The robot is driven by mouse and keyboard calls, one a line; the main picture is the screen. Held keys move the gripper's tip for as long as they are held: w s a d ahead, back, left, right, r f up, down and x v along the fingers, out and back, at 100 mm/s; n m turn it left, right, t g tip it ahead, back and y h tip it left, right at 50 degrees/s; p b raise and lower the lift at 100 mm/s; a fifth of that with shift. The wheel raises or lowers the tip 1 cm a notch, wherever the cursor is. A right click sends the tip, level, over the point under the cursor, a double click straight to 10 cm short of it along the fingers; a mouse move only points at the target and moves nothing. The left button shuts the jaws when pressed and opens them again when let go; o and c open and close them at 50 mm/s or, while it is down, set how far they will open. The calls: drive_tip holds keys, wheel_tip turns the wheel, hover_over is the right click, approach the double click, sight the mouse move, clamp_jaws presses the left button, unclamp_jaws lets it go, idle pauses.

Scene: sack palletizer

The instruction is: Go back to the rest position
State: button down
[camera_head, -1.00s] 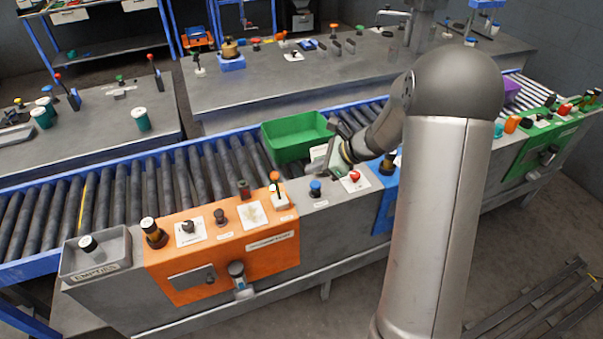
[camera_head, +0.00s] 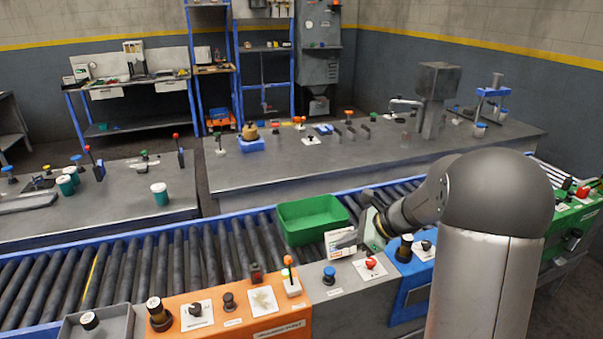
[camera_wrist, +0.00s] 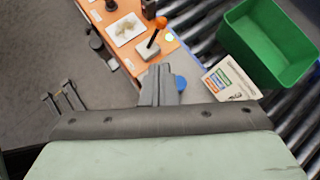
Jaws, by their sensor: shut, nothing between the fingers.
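My gripper (camera_head: 352,243) hangs over the conveyor's near edge, beside the green bin, in the head view. In the wrist view its fingers (camera_wrist: 158,84) are together with nothing between them. They are in front of the blue button (camera_wrist: 181,82) and clear of the panel. The pale green gripper body fills the bottom of the wrist view. My arm reaches in from the right in the head view.
An empty-looking green bin (camera_head: 313,217) stands on the roller conveyor (camera_head: 150,262). An orange control panel (camera_head: 205,310) with knobs and a lever (camera_head: 290,272) lies at the near side. A blue panel (camera_head: 408,284) is near my arm. A printed card (camera_head: 340,241) is by the bin.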

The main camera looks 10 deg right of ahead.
drive_tip(key=s+a+r+n+g+h, duration=0.1)
drive_tip(key=s+a+n+g+h, duration=0.1)
drive_tip(key=s+a+n, duration=0.5)
drive_tip(key=s+r+n+g+h, duration=0.15)
drive_tip(key=s+n, duration=0.35)
drive_tip(key=s, duration=0.5)
drive_tip(key=s+d+f+n+h, duration=0.1)
drive_tip(key=s+n+h, duration=0.3)
drive_tip(key=s+n, duration=0.6)
drive_tip(key=shift+s+d+f+h, duration=0.3)
drive_tip(key=shift+s+d+h, duration=0.1)
drive_tip(key=shift+s, duration=0.65)
drive_tip(key=shift+g, duration=0.25)
